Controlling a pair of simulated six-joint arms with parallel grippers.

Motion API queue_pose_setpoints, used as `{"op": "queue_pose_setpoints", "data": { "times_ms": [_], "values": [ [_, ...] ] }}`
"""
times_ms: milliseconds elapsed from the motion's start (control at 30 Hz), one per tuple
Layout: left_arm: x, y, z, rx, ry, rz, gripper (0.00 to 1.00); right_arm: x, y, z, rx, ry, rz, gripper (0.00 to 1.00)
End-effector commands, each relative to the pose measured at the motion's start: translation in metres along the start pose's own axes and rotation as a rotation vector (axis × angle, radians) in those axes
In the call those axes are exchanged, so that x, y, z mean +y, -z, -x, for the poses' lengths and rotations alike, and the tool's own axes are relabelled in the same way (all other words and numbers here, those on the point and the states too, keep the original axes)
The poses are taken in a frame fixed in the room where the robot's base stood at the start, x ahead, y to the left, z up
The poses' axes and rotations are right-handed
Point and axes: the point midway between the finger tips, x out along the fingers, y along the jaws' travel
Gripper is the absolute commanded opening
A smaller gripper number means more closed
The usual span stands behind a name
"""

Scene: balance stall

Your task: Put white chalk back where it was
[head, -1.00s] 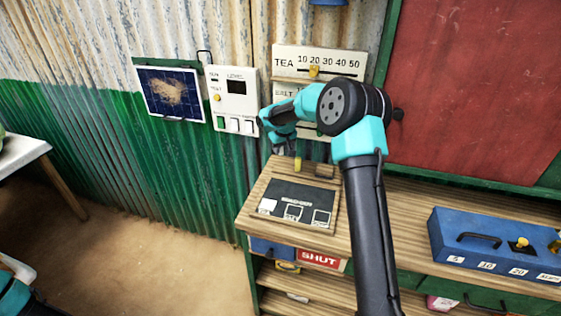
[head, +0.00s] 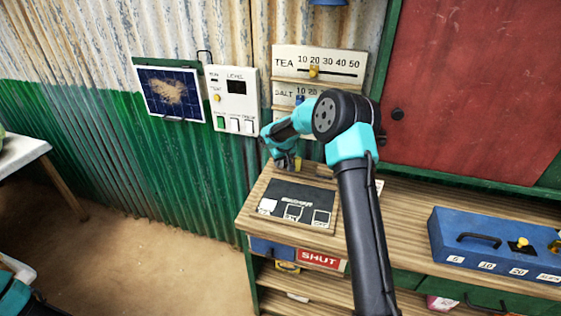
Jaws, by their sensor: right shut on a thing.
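My right gripper (head: 287,164) is low over the back left of the dark slate board (head: 300,193), which lies in a wooden frame on the counter. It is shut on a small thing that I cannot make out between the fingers. I cannot pick out the white chalk clearly; the gripper and arm hide part of that edge. Of my left arm only a part shows at the bottom left corner; its gripper is out of view.
The wall holds a panel with a level display (head: 235,98) and a TEA slider board (head: 318,62). A red SHUT sign (head: 320,259) is below the board. The counter between board and box is mostly clear.

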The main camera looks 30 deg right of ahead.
Motion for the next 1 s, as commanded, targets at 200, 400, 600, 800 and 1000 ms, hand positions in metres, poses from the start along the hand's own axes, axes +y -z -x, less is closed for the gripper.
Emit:
{"op": "queue_pose_setpoints", "data": {
  "times_ms": [200,400,600,800,1000],
  "values": [
    [0.0000,0.0000,0.0000,0.000,0.000,0.000,0.43,0.0019,0.0013,-0.0027,0.002,-0.001,0.000,0.01],
    [0.0000,0.0000,0.0000,0.000,0.000,0.000,0.43,0.0019,0.0004,-0.0050,0.002,-0.001,0.000,0.01],
    [0.0000,0.0000,0.0000,0.000,0.000,0.000,0.43,0.0019,0.0004,-0.0055,0.002,-0.001,0.000,0.40],
    [0.0000,0.0000,0.0000,0.000,0.000,0.000,0.43,0.0019,0.0004,-0.0055,0.002,-0.001,0.000,0.51],
    [0.0000,0.0000,0.0000,0.000,0.000,0.000,0.43,0.0019,0.0008,-0.0043,0.002,-0.001,0.000,0.51]
  ]
}}
